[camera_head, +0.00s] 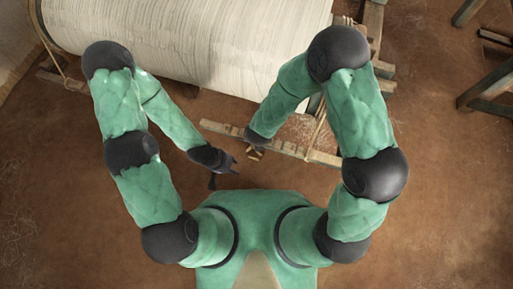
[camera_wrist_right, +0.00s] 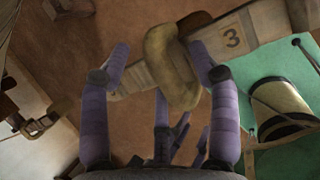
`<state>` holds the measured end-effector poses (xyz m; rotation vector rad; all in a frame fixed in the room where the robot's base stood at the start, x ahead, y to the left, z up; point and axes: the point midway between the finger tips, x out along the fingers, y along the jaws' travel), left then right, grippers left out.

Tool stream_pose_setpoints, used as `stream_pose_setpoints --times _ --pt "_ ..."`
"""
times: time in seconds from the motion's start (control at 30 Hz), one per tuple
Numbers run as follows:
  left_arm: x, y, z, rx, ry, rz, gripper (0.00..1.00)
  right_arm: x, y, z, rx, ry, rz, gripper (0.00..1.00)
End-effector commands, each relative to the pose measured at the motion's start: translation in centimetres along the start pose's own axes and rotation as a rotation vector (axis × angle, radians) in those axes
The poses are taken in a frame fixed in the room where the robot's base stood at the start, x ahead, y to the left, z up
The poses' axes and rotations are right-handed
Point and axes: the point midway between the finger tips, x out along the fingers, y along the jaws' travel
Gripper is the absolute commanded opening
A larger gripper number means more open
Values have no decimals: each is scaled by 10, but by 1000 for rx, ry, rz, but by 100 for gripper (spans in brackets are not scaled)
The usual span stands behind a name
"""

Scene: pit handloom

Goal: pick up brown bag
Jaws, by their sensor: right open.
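A lumpy tan-brown thing, which looks like the brown bag (camera_wrist_right: 172,72), shows in the right wrist view between and beyond the spread purple fingers of my right gripper (camera_wrist_right: 160,50).
A large roll of pale cloth or warp (camera_head: 190,40) fills the top of the head view. A wooden frame (camera_head: 488,88) stands at the right. Brown earth floor (camera_head: 70,190) is clear at the left. A cord hangs near the beam's right part.

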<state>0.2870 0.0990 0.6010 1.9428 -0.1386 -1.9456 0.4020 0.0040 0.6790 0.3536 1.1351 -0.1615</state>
Motion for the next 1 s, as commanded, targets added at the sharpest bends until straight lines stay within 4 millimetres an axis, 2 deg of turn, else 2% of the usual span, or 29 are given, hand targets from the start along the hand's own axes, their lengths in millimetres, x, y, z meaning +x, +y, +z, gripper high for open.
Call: stream_pose_setpoints --times 0.1,0.3,0.37,0.53,1.0 --pt "3 -1 0 0 0 0 40 6 0 0 1 -1 0 62" --pt "2 -1 0 0 0 0 40 6 0 1 1 -1 1 62" --pt "2 -1 0 0 0 0 40 6 0 1 1 -1 1 47" --pt "2 -1 0 0 0 0 40 6 0 1 1 -1 1 0" --pt "-1 0 0 0 0 0 40 1 3 5 2 -7 4 0"
